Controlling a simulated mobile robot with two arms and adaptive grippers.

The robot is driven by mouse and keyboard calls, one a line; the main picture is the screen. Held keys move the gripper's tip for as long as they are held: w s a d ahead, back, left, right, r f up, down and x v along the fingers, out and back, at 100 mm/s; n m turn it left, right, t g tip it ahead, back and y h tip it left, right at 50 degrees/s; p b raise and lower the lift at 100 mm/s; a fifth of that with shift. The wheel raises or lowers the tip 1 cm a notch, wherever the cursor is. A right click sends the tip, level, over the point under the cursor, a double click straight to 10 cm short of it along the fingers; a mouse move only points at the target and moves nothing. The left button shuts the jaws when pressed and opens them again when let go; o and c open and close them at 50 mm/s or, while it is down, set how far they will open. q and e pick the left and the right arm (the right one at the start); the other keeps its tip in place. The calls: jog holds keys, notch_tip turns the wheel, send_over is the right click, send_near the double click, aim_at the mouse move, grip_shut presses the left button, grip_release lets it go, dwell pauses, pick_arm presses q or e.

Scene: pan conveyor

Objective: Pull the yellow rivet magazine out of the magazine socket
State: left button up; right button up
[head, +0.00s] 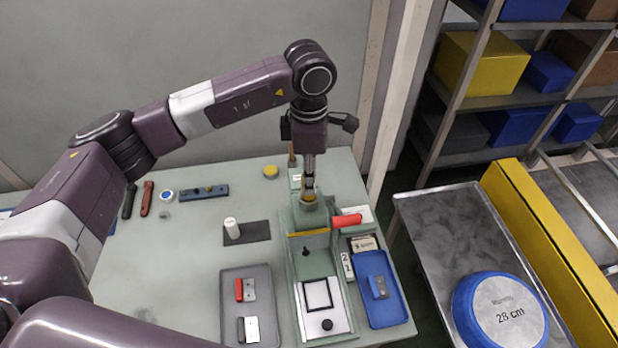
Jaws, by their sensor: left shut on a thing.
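My left gripper (309,182) points straight down over the back part of the green riveting machine (293,262). It is shut on the yellow rivet magazine (310,198), of which only a small yellow part shows below the fingers. The magazine stands upright at the magazine socket (312,215), a grey-green round piece on top of the machine. The fingers cover most of it, so I cannot tell how deep it sits in the socket. My right gripper is not in view.
A red handle (347,221) sticks out just right of the socket. A grey tray (232,331) and a blue tray (399,311) hold small parts beside the machine. A white cylinder (232,229) stands on a dark mat. A blue pan disc (465,318) lies at the right.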

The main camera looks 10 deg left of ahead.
pick_arm(q)
jog(key=shift+r, duration=0.5)
jog(key=shift+r, duration=0.1)
jog(key=shift+r+p, duration=1.45)
jog(key=shift+r, duration=2.25)
jog(key=shift+f, duration=0.1)
